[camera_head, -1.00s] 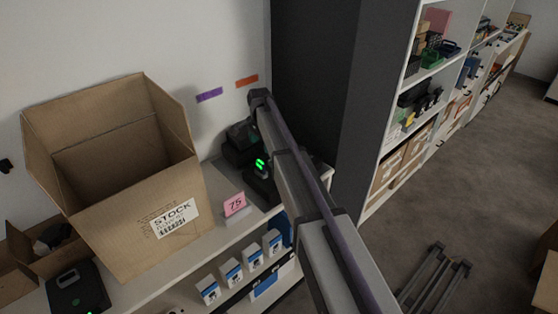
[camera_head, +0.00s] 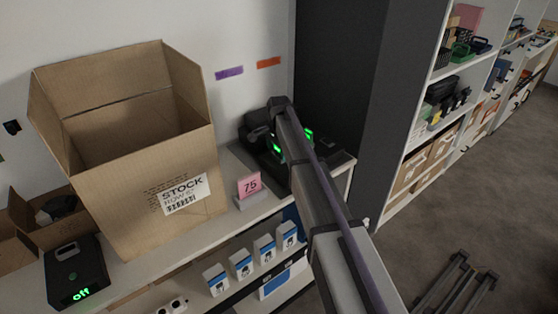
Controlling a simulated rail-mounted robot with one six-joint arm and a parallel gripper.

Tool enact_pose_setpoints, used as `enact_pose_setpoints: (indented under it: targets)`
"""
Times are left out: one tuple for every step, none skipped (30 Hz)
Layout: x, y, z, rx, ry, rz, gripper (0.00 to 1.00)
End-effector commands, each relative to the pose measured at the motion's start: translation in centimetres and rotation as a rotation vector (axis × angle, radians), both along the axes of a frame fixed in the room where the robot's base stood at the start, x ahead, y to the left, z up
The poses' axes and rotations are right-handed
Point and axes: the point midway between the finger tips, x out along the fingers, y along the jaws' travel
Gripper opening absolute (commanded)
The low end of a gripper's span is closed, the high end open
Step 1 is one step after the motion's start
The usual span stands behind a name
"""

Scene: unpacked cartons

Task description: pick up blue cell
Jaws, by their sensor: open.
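I cannot make out a blue cell for certain. Several small blue-and-white boxes (camera_head: 241,264) stand in a row on the lower shelf, but I cannot tell whether any is the cell. My arm crosses the picture from the bottom right up to a dark joint near the back of the upper shelf. My gripper cannot be made out; the arm seems to hide it. Behind the arm are dark devices with green lights (camera_head: 277,149), partly covered by it. A black device (camera_head: 76,270) with a green "off" display stands at the lower left.
A large open carton (camera_head: 140,200) marked STOCK stands on the upper shelf, beside a smaller open box (camera_head: 35,225). A pink "75" sign (camera_head: 249,186) stands near the edge. A dark tall panel (camera_head: 385,110) is right of the arm. Loaded shelves (camera_head: 430,135) and floor lie beyond.

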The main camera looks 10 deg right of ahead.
Motion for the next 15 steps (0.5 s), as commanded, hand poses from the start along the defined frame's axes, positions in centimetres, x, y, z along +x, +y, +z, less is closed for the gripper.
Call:
enact_pose_setpoints:
  targets:
    - [0.0,0.0,0.13,0.0,0.0,0.0,0.77]
    - [0.0,0.0,0.22,0.0,0.0,0.0,0.77]
    - [0.0,0.0,0.25,0.0,0.0,0.0,0.77]
    - [0.0,0.0,0.25,0.0,0.0,0.0,0.77]
    - [0.0,0.0,0.26,0.0,0.0,0.0,0.75]
    - [-0.01,0.0,0.26,0.0,0.0,0.0,0.71]
    - [-0.01,0.0,0.26,0.0,0.0,0.0,0.68]
    - [-0.01,0.0,0.27,0.0,0.0,0.0,0.65]
    - [0.0,0.0,0.27,0.0,0.0,0.0,0.61]
    - [0.0,0.0,0.27,0.0,0.0,0.0,0.58]
    - [0.0,0.0,0.26,0.0,0.0,0.0,0.56]
    - [0.0,0.0,0.26,0.0,0.0,0.0,0.52]
    - [0.0,0.0,0.26,0.0,0.0,0.0,0.49]
    - [0.0,0.0,0.26,0.0,0.0,0.0,0.46]
    - [-0.01,0.0,0.26,0.0,0.0,0.0,0.42]
